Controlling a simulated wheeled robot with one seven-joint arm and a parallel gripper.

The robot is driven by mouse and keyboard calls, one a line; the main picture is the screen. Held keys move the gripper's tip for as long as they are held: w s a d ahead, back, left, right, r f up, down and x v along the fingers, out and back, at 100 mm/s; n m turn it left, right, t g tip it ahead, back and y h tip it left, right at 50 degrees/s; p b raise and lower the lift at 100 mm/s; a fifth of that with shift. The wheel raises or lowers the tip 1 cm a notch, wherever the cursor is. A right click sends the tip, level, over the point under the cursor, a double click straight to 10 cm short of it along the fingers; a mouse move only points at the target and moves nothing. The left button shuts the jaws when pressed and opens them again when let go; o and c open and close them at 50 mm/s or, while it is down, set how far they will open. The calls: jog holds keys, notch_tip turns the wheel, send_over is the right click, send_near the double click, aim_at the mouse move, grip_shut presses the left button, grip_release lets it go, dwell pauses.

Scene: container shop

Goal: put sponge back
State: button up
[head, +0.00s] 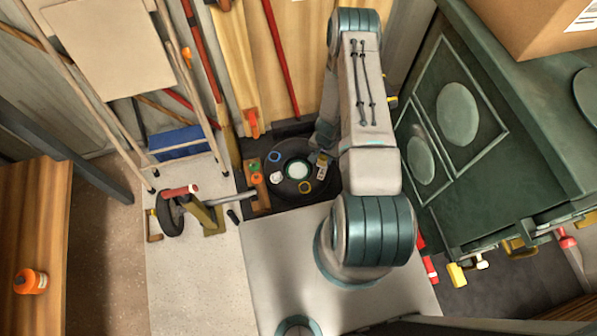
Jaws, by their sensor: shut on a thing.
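My gripper (321,161) points down beside my arm, over the right part of a dark round stand or tub (284,188). My arm hides part of the gripper. It is shut on a small pale thing at its tip, most likely the sponge, but too small and partly covered to make out clearly. No other thing in view is clearly a sponge. The dark round top carries a pale disc (297,170) in its middle, a blue ring (274,156) and a yellow ring (305,187).
A dark green cabinet (470,130) stands close on the right, with a cardboard box (540,25) on top. Leaning boards and a red pole (281,60) are behind. A wheeled thing (172,214) lies left.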

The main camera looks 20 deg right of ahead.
jog(key=shift+s+d+f, duration=0.25)
jog(key=shift+s+f, duration=0.55)
jog(key=shift+f, duration=0.3)
jog(key=w+a+f+b, duration=0.1)
jog(key=w+a+f, duration=0.1)
jog(key=a, duration=0.1)
jog(key=w+a+f+b, duration=0.1)
jog(key=w+a+f, duration=0.1)
jog(key=a, duration=0.1)
jog(key=w+a+f+b, duration=0.2)
jog(key=a+f, duration=0.1)
jog(key=shift+w, duration=0.4)
jog(key=shift+a+f+b, duration=0.1)
jog(key=shift+f+b, duration=0.75)
jog(key=shift+f, duration=1.15)
jog(key=shift+f, duration=0.1)
jog(key=shift+f+b, duration=0.15)
jog(key=shift+b, duration=0.15)
jog(key=o, duration=0.9)
jog(key=shift+r, duration=0.2)
